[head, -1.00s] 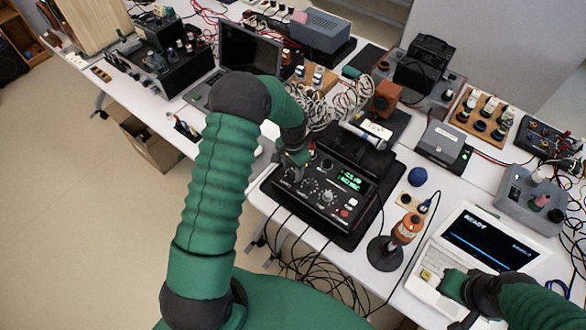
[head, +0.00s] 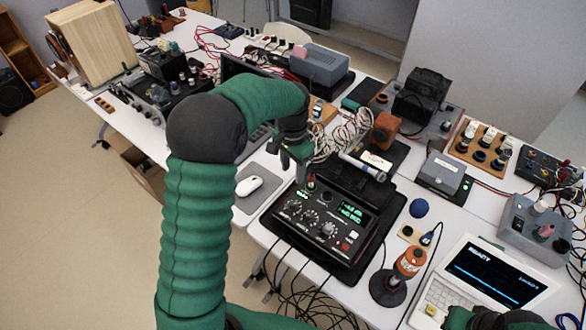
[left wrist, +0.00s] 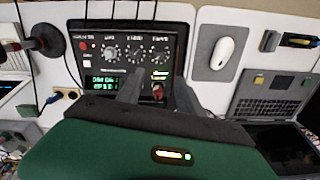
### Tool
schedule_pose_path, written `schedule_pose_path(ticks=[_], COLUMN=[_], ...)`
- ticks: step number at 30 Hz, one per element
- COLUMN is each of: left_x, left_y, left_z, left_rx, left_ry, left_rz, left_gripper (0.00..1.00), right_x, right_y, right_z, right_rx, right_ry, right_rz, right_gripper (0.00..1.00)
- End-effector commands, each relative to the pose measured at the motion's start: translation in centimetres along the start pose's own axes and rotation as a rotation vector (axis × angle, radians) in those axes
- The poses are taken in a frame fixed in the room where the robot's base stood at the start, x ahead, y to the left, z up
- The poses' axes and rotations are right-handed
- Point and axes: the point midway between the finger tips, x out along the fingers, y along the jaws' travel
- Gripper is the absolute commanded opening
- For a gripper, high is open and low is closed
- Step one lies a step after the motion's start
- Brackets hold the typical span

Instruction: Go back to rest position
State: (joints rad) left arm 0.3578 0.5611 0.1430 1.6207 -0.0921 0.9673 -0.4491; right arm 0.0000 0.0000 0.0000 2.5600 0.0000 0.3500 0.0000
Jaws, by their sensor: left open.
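My left arm reaches over the table in the head view. Its open gripper (head: 304,178) hangs at the back left corner of a black device (head: 325,222) with knobs and a green display. In the left wrist view, the two dark fingers (left wrist: 158,90) stand apart over the device's panel, with a red-tipped knob (left wrist: 157,91) showing between them; I cannot tell whether they touch it. My right gripper (head: 457,319) is at the bottom right edge, by the keyboard of a white computer (head: 490,275). Its jaws cannot be made out.
A white mouse (head: 249,186) lies on a grey pad to the left. Cables hang off the front edge. Other equipment crowds the table's back.

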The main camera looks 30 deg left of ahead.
Motion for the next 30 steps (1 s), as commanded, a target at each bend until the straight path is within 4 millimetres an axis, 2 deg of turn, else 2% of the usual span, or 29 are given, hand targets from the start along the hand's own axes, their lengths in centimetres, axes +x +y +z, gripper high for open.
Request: schedule_pose_path(ticks=[11, 14, 16, 18, 22, 24, 26, 30], left_x=[0.0, -0.1, -0.1, 0.1, 0.9, 1.4, 1.7, 1.9], left_y=[0.3, 2.5, 5.3, 8.4, 12.9, 14.4, 15.2, 15.6], left_z=[0.1, 0.9, 2.4, 4.5, 9.0, 10.9, 12.0, 12.7], left_rx=[-0.002, -0.019, -0.050, -0.095, -0.187, -0.226, -0.249, -0.267], left_ry=[0.002, 0.023, 0.053, 0.097, 0.176, 0.207, 0.224, 0.235], left_rz=[-0.002, -0.016, -0.031, -0.044, -0.045, -0.039, -0.034, -0.031], left_gripper=[0.43, 0.43, 0.43, 0.43, 0.43, 0.43, 0.43, 0.43], right_x=[0.0, 0.0, 0.0, 0.0, 0.0, 0.0, 0.0, 0.0], right_y=[0.0, 0.0, 0.0, 0.0, 0.0, 0.0, 0.0, 0.0], right_z=[0.0, 0.0, 0.0, 0.0, 0.0, 0.0, 0.0, 0.0], right_rx=[0.000, 0.000, 0.000, 0.000, 0.000, 0.000, 0.000, 0.000], right_ry=[0.000, 0.000, 0.000, 0.000, 0.000, 0.000, 0.000, 0.000], right_rz=[0.000, 0.000, 0.000, 0.000, 0.000, 0.000, 0.000, 0.000], right_gripper=[0.00, 0.00, 0.00, 0.00, 0.00, 0.00, 0.00, 0.00])
